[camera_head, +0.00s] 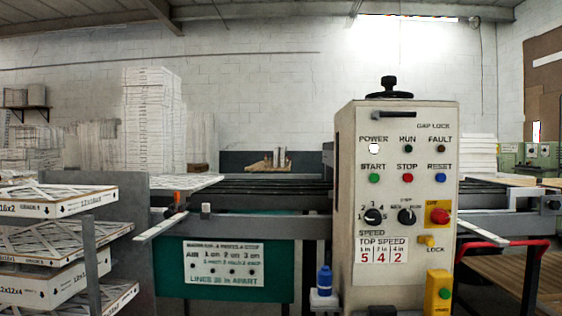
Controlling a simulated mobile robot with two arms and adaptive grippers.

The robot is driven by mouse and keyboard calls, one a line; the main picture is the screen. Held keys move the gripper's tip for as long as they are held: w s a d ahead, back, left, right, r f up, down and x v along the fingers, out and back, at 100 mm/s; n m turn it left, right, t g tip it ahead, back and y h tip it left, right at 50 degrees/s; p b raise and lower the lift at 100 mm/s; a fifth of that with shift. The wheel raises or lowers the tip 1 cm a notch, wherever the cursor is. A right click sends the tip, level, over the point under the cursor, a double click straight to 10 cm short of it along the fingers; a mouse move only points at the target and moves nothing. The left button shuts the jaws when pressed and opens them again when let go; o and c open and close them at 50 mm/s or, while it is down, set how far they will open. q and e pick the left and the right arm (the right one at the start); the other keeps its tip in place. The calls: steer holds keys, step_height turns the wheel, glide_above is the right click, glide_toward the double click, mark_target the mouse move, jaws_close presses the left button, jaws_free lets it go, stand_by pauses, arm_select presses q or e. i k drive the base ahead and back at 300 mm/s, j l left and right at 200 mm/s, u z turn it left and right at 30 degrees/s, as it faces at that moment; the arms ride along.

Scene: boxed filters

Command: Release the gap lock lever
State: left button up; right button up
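A beige control box (345,200) stands right of centre on the machine. The words GAP LOCK are printed at its upper right. Beside and left of them is a short black horizontal bar (395,114), which looks like the lever; I cannot tell its lock state. A black knob (388,88) stands on top of the box. Neither of my grippers shows in the head view.
The box face has a green button (374,178), a red button (408,178), a blue button (440,178), black dials and a red knob (439,216). Boxed filters (55,203) are stacked at left. A red rail (490,234) is at right. A blue bottle (324,280) stands beside the box.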

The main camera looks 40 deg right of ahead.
mark_target(378, 115)
steer(key=z, duration=2)
